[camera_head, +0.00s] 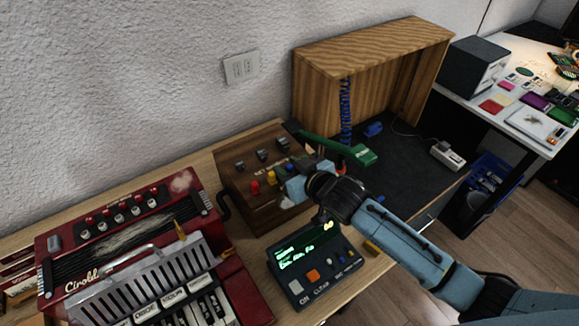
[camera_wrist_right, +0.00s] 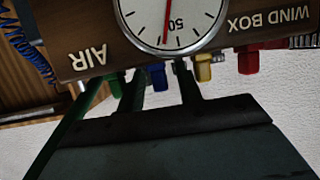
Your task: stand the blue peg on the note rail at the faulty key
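The blue peg (camera_wrist_right: 157,76) sits at the wooden wind box, between green and yellow pegs in the right wrist view; it also shows in the head view (camera_head: 289,168). My right gripper (camera_head: 291,184) is at the front of the wind box. In the wrist view its two dark fingers are apart, one on each side of the blue peg in the picture. I see no clear contact with it. The red accordion (camera_head: 254,285) with its keys (camera_head: 205,307) is at lower left. I cannot make out which key is faulty. My left gripper is out of view.
The wind box (camera_head: 236,190) also has a red peg (camera_wrist_right: 248,61) and a yellow peg (camera_wrist_right: 204,68). A wooden cabinet (camera_head: 310,95) stands behind.

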